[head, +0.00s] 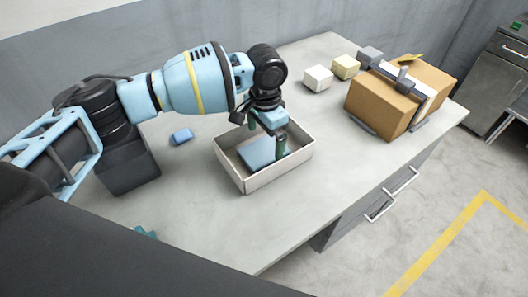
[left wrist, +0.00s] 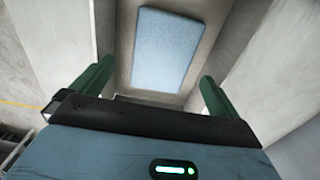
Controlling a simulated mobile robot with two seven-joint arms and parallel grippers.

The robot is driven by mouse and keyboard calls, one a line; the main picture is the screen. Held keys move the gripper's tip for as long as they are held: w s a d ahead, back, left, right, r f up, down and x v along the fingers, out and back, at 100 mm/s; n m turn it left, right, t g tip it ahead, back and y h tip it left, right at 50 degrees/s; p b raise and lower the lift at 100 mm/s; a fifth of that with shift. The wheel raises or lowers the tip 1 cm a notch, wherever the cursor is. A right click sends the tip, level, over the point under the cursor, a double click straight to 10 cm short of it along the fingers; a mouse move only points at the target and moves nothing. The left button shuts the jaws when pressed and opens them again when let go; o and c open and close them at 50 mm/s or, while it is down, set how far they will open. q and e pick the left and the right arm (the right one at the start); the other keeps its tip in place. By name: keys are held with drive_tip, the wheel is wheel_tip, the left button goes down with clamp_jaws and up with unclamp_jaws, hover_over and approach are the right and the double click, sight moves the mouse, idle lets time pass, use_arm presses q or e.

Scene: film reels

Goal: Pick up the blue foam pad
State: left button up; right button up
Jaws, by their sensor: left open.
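The blue foam pad (head: 257,152) is a flat light-blue rectangle lying inside an open pale box (head: 240,180) on the table. It also shows in the left wrist view (left wrist: 168,48), flat on the box floor. My left gripper (head: 264,138) points down at the box from above. Its green fingers are spread, and in the left wrist view (left wrist: 155,88) they stand apart with nothing between them, the pad showing beyond them. Touch between fingers and pad cannot be made out. The left hand hides part of the box's far side. My right gripper is not seen.
A small blue block (head: 181,136) lies left of the box. A white cube (head: 318,78), a yellow cube (head: 346,67) and a grey cube (head: 370,56) stand behind it. A brown carton (head: 383,107) stands at the right.

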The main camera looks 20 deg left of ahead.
sight(264, 150)
use_arm(q)
drive_tip(key=f, duration=0.4)
drive_tip(key=shift+a+f, duration=0.2)
drive_tip(key=shift+f, duration=0.05)
drive_tip(key=c, duration=0.9)
